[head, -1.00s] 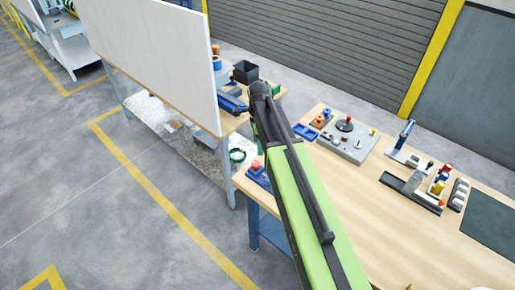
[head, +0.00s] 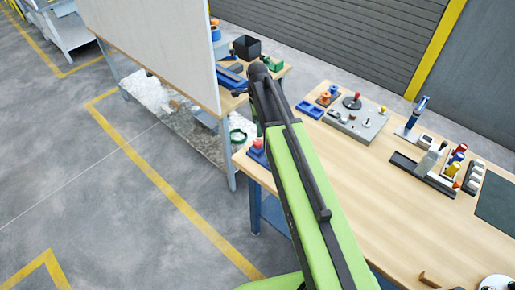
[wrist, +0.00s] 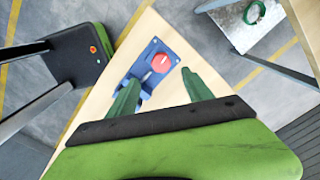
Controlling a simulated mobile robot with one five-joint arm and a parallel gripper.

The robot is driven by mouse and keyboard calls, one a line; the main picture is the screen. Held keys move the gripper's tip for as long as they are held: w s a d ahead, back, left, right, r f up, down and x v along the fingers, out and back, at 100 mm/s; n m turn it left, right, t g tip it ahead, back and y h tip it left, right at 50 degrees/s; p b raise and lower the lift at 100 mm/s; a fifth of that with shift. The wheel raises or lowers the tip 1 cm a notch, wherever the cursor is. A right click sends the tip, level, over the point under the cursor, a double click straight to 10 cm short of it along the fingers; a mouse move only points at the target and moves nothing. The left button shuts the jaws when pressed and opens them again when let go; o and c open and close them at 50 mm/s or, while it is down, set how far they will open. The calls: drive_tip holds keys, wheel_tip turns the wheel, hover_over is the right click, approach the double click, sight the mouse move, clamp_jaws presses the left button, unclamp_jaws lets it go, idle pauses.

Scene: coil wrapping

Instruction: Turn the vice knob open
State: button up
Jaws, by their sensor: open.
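The vice is a small blue block (wrist: 150,66) near the corner of the wooden table in the wrist view. Its red knob (wrist: 161,62) has a pale line across its top. In the head view the knob (head: 257,143) shows just left of my arm, which hides part of the vice. My gripper (wrist: 160,82) is open, with its green fingers spread. In the wrist view the left finger overlaps the vice's side and the right finger is off to the right of the knob. Whether either finger touches the vice cannot be told.
The wooden table (head: 370,200) has wide clear room at its middle. A grey panel with a dark knob (head: 352,102), a blue stand (head: 417,112) and a dark mat (head: 497,205) lie farther right. A second bench with a white board (head: 150,45) stands behind left.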

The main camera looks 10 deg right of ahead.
sight(257, 142)
wheel_tip(257, 142, down, 10)
drive_tip(key=b, duration=0.8)
drive_tip(key=shift+r, duration=0.2)
clamp_jaws()
drive_tip(key=shift+a, duration=0.15)
